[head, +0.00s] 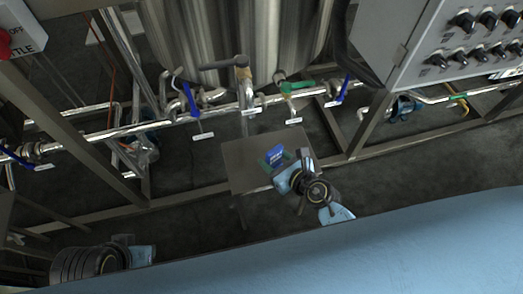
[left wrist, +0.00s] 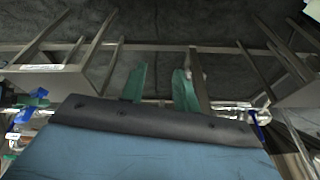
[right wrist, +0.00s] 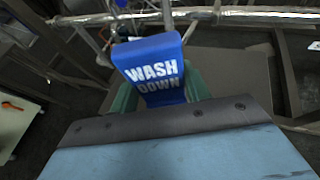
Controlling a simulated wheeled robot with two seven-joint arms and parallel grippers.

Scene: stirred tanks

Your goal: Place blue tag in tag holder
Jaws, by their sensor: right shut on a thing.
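The blue tag (right wrist: 152,66) has white "WASH DOWN" lettering and stands up between the green fingers of my right gripper (right wrist: 158,88) in the right wrist view. My right gripper is shut on it. In the head view the tag (head: 274,154) is over the small grey table (head: 242,160), with my right gripper just to its right. I cannot tell whether the tag touches the table. I cannot make out a tag holder for certain. My left gripper (left wrist: 159,88) is open and empty, its green fingers apart; it points at the floor, away from the tag.
A horizontal steel pipe (head: 100,136) with blue-handled valves and white labels runs behind the table. A grey control panel (head: 450,45) with black knobs is at the upper right. Metal frame beams surround the table.

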